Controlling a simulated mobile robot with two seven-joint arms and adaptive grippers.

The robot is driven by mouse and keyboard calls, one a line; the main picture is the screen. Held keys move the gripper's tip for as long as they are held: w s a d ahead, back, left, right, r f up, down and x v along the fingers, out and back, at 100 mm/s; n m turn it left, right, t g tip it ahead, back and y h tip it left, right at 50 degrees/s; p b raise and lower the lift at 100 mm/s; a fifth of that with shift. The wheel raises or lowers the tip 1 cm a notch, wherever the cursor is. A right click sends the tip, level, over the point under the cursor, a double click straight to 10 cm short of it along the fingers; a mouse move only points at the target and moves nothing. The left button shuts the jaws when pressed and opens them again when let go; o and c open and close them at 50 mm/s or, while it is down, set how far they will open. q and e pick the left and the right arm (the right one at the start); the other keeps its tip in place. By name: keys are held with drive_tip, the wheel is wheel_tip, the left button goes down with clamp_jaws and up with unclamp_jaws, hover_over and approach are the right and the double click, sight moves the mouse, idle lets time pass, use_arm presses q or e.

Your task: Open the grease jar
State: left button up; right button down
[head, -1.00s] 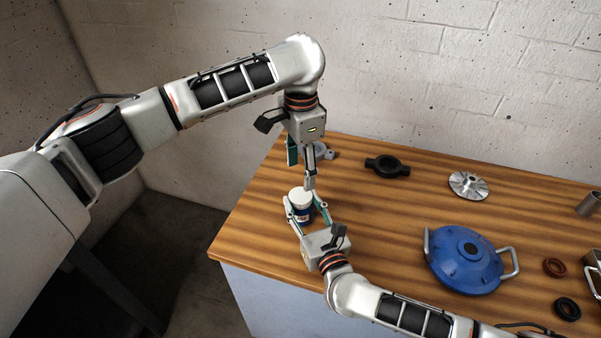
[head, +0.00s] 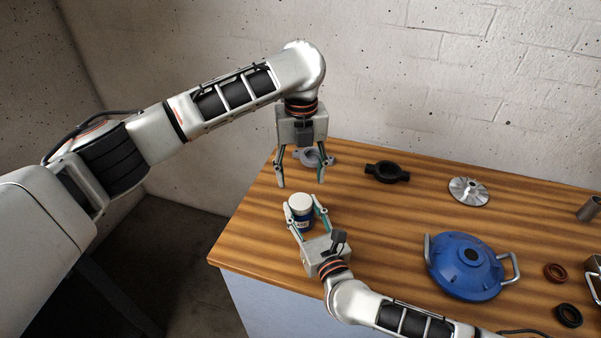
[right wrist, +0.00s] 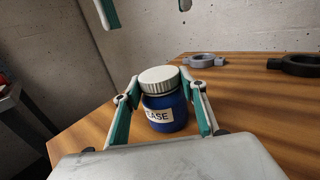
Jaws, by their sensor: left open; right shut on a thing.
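The grease jar (head: 302,218) is blue with a white ribbed lid (head: 300,202) and a pale label; it stands upright near the left end of the wooden bench. The lid is on the jar. In the right wrist view the jar (right wrist: 165,110) sits between the fingers, with part of the word on its label showing. My right gripper (head: 305,215) is shut on the jar's body from the front. My left gripper (head: 301,184) is open and empty, pointing down above and slightly behind the lid, apart from it. Its fingertips show at the top of the right wrist view.
On the wooden bench (head: 370,222), a grey clamp-like part (head: 314,158) lies behind the jar and a black ring part (head: 387,172) to its right. A silver finned rotor (head: 468,191), a blue housing (head: 466,265) and two rings (head: 555,272) lie further right. The bench's left edge is close to the jar.

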sight(300, 201)
use_arm(q)
drive_tip(key=m, duration=1.4)
drive_tip(key=shift+f, duration=4.05)
drive_tip(key=c, duration=1.1)
drive_tip(key=shift+a+n, duration=0.1)
drive_tip(key=shift+n, duration=1.4)
drive_tip(key=shift+c, duration=0.2)
